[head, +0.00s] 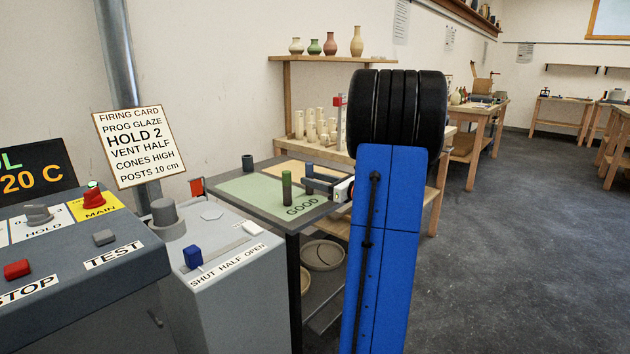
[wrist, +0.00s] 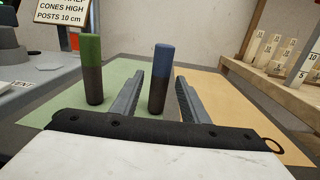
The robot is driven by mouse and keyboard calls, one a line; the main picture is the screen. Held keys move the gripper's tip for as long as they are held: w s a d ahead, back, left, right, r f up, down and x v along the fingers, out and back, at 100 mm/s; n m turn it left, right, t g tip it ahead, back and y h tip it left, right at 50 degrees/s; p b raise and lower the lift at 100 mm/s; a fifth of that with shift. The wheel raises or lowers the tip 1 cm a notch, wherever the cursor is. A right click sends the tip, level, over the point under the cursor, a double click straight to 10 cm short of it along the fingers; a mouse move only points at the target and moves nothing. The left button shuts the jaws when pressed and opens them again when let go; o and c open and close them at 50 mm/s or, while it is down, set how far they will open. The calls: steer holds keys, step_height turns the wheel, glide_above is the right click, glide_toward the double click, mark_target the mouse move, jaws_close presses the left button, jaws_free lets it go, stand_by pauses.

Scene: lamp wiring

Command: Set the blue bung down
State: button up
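The blue bung (wrist: 161,80) is an upright cylinder with a blue top and dark lower part. In the wrist view it stands between the fingers of my open gripper (wrist: 160,80), with a visible gap to the left finger. Its blue top shows in the head view (head: 309,168) beside my gripper (head: 322,182), whose fingers hide its lower part. I cannot tell whether its foot touches the table. A green bung (wrist: 92,70) stands upright to the left, outside the fingers; it also shows in the head view (head: 287,188).
The table has a green area (head: 240,188) marked GOOD and a tan area (wrist: 245,115) beside it. A small dark cylinder (head: 248,162) stands at the table's far left corner. A shelf with pale posts (wrist: 275,55) is behind at right. A grey control box (head: 225,250) is at left.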

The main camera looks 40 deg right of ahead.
steer(key=shift+r, duration=0.2)
steer(key=s+d, duration=0.1)
steer(key=s, duration=1.1)
steer(key=shift+d, duration=0.35)
